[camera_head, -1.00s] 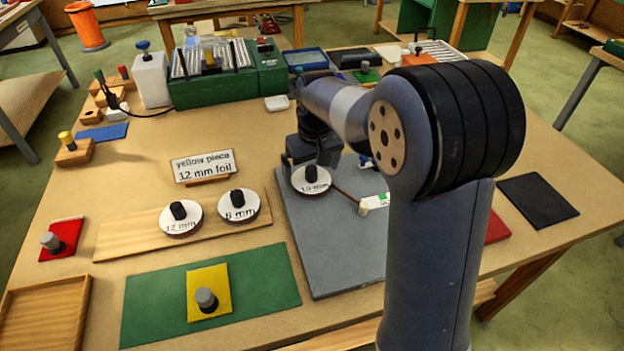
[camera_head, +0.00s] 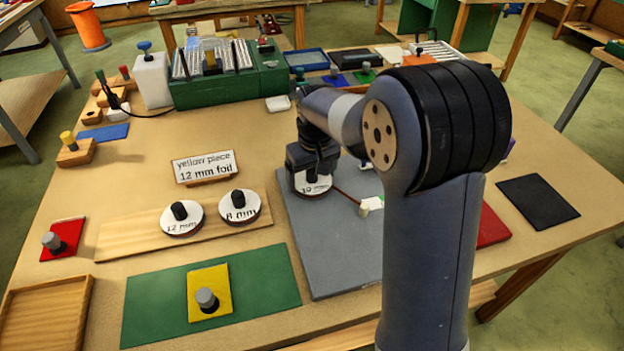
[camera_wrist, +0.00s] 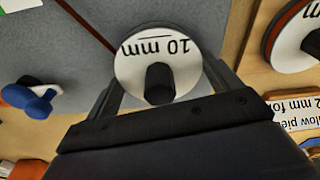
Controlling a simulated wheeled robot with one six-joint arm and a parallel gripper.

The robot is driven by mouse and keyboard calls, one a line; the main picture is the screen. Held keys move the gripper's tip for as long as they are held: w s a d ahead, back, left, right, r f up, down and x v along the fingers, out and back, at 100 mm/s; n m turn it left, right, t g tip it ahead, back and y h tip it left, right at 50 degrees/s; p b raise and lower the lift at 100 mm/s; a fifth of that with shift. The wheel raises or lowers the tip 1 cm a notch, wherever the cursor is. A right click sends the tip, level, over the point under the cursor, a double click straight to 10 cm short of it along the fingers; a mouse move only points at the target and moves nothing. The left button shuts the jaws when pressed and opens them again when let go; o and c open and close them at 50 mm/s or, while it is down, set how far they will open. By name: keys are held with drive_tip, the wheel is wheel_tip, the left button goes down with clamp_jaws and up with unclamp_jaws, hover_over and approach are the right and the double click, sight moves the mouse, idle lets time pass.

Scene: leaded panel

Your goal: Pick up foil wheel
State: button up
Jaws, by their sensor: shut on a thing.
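A round white foil wheel marked 10 mm (camera_head: 312,186) is at the left edge of the grey board (camera_head: 325,255). It also shows in the wrist view (camera_wrist: 150,62), between my two fingers, with its dark knob towards the camera. My gripper (camera_head: 310,176) is shut on this wheel, and its body hides the knob in the head view. I cannot tell whether the wheel is clear of the board. The 12 mm wheel (camera_head: 181,226) and the 8 mm wheel (camera_head: 239,215) sit on a wooden strip to the left. A sign (camera_head: 205,166) reads "yellow piece 12 mm foil".
A yellow piece with a grey knob (camera_head: 210,283) lies on a green mat (camera_head: 270,280). A red piece (camera_head: 70,232) and a wooden tray (camera_head: 45,315) are at the left. A green rack (camera_head: 215,88) stands at the back. My arm hides part of the grey board.

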drive_tip(key=shift+r, duration=0.1)
wheel_tip(320, 180, up, 10)
drive_tip(key=shift+f, duration=0.1)
idle(0.3)
drive_tip(key=o, duration=0.3)
drive_tip(key=shift+c, duration=1.4)
